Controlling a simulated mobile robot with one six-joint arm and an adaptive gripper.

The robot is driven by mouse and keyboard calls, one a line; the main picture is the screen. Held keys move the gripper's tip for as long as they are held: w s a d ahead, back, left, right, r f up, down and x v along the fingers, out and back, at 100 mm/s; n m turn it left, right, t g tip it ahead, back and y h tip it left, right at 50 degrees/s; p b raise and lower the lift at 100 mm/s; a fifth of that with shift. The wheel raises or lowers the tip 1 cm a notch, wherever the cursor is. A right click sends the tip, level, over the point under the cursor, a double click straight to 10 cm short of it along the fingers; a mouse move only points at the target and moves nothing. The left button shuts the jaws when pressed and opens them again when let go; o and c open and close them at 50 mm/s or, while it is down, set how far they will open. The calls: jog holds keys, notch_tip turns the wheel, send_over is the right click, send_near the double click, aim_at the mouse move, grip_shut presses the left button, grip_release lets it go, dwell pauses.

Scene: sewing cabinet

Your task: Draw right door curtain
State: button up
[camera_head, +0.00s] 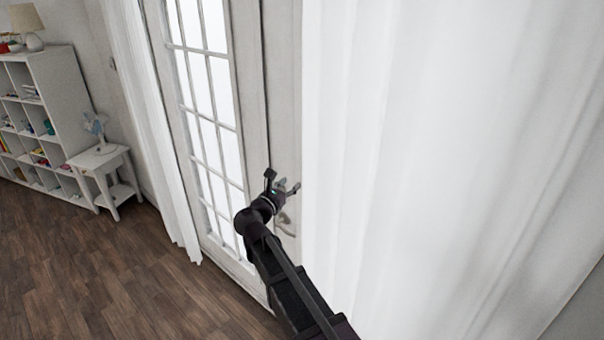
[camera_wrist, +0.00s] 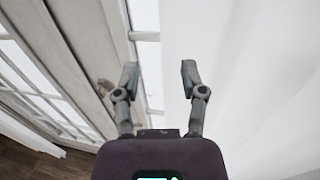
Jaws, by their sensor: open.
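The right door curtain (camera_head: 400,150) is a long white drape filling the right part of the head view. It also fills the right side of the wrist view (camera_wrist: 245,70). My gripper (camera_head: 282,184) is open and empty, in front of the door frame by the curtain's left edge. I cannot tell whether that finger touches the cloth. The left door curtain (camera_head: 150,130) hangs gathered at the left of the glass door (camera_head: 210,110).
A door handle (camera_head: 286,222) is close to my gripper. A small white table (camera_head: 100,160) with a fan (camera_head: 95,125) and a white shelf unit (camera_head: 50,75) stand at the left. The wooden floor (camera_head: 110,265) in front of the door is clear.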

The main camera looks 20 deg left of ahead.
aim_at(301, 174)
jog(key=x, duration=0.7)
jog(key=shift+w, duration=0.2)
grip_shut()
